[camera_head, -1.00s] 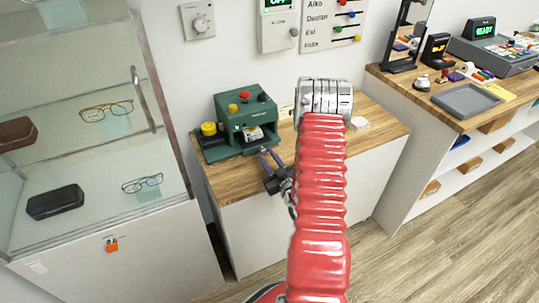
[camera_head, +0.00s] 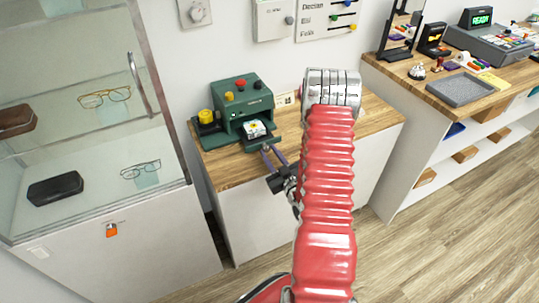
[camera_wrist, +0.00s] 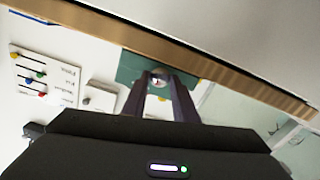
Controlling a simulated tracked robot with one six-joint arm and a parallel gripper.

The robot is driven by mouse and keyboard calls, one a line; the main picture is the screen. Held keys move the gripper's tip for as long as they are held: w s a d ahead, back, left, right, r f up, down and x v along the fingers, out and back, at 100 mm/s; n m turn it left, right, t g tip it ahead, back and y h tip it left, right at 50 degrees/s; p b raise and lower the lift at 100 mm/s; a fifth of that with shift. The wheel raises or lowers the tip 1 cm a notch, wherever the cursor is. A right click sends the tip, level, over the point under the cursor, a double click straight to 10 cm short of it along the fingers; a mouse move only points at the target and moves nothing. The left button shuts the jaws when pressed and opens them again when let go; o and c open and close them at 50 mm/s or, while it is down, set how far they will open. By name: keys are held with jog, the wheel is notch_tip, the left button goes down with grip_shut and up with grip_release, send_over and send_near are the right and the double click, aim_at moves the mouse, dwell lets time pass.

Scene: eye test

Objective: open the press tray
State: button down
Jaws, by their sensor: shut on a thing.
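The green press (camera_head: 240,108) stands on the left part of the wooden counter, with red and yellow knobs on top. Its tray (camera_head: 276,140) sticks out of the front opening, and a small white and yellow piece (camera_head: 255,128) lies on it. My gripper (camera_head: 267,149) is at the tray's front edge, its purple fingers shut on the tray's handle. In the wrist view the gripper (camera_wrist: 160,82) has a round shiny knob, the tray handle (camera_wrist: 157,80), between its fingertips, with the green press (camera_wrist: 130,68) behind. My red arm hides part of the counter.
A glass display case (camera_head: 90,110) with eyeglasses stands close on the left. A second counter (camera_head: 430,85) at the right holds a grey tray (camera_head: 460,89) and a register. Bare floor lies at the lower right.

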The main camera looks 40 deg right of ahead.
jog(key=c, duration=1.4)
grip_release()
jog(key=shift+s, duration=0.1)
jog(key=v, duration=1.3)
jog(key=shift+s, duration=0.3)
jog(key=shift+a, duration=0.15)
